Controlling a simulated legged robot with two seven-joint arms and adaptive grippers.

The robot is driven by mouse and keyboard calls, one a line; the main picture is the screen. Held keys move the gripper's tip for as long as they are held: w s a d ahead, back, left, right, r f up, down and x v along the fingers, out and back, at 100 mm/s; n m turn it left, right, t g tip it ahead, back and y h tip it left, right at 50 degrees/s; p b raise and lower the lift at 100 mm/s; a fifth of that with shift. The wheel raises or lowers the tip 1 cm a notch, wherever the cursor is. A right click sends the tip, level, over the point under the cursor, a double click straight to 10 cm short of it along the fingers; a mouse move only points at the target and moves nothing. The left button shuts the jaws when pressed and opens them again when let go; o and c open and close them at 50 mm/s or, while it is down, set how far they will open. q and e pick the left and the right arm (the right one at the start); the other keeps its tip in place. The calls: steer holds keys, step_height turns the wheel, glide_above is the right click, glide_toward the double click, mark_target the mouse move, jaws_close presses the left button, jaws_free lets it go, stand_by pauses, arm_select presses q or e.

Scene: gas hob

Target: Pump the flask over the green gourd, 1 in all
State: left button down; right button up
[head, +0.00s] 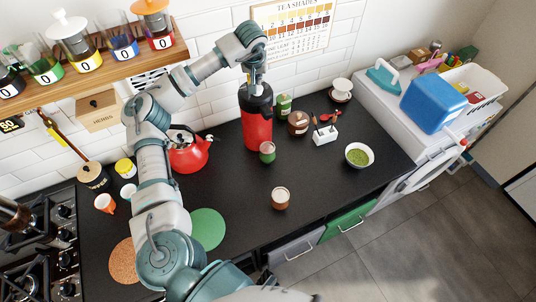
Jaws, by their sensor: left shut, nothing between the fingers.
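The flask (257,128) is red with a black pump top and stands upright on the dark counter. The green gourd (267,153) is a small green cup standing close in front of the flask, below its top. My left gripper (255,81) is shut and empty, pointing down right over the flask's black top. I cannot tell whether its fingertips touch the top. My right gripper is out of view.
A brown cup (280,199) stands nearer the front edge. A red kettle (189,154) is left of the flask. A brown pot (298,123), a white holder (325,134) and a bowl of green stuff (359,155) stand to the right. A shelf (95,68) hangs upper left.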

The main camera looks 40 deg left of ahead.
arm_select(q)
steer(key=shift+f, duration=0.2)
steer(key=shift+f+b, duration=0.4)
steer(key=shift+f, duration=0.85)
steer(key=shift+r, duration=0.1)
steer(key=shift+r+p, duration=1.3)
